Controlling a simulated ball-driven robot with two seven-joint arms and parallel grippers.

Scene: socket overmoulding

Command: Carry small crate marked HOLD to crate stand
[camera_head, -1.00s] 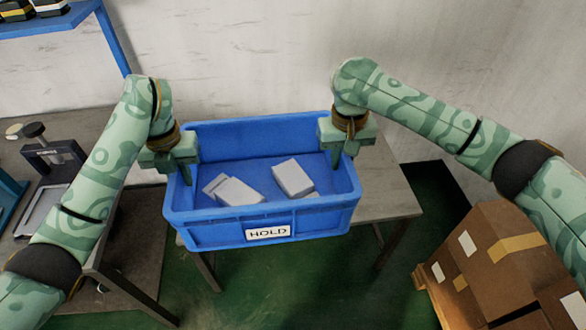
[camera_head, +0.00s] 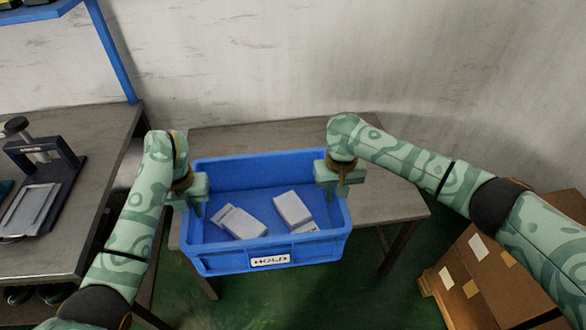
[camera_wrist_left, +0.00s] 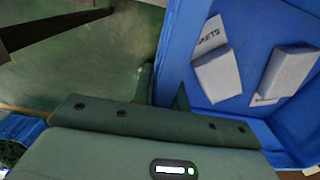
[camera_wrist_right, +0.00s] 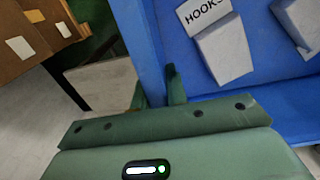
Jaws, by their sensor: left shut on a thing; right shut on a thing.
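The small blue crate (camera_head: 215,264) with the white HOLD label (camera_head: 270,260) is held level between my two grippers. It holds several light grey packets, and its wall also shows in the left wrist view (camera_wrist_left: 176,62) and right wrist view (camera_wrist_right: 143,45). My left gripper (camera_head: 196,205) is shut on the crate's left rim. My right gripper (camera_head: 336,190) is shut on its right rim. A grey table (camera_head: 395,203), apparently the crate stand, is behind and partly under the crate in the picture. The crate hides its middle; I cannot tell whether they touch.
A grey bench (camera_head: 70,225) with a dark-framed device (camera_head: 45,170) stands at left, a blue shelf frame (camera_head: 112,50) above it. Brown cartons (camera_head: 490,270) stand on a pallet at lower right. A pale wall closes the back. Green floor shows below the crate.

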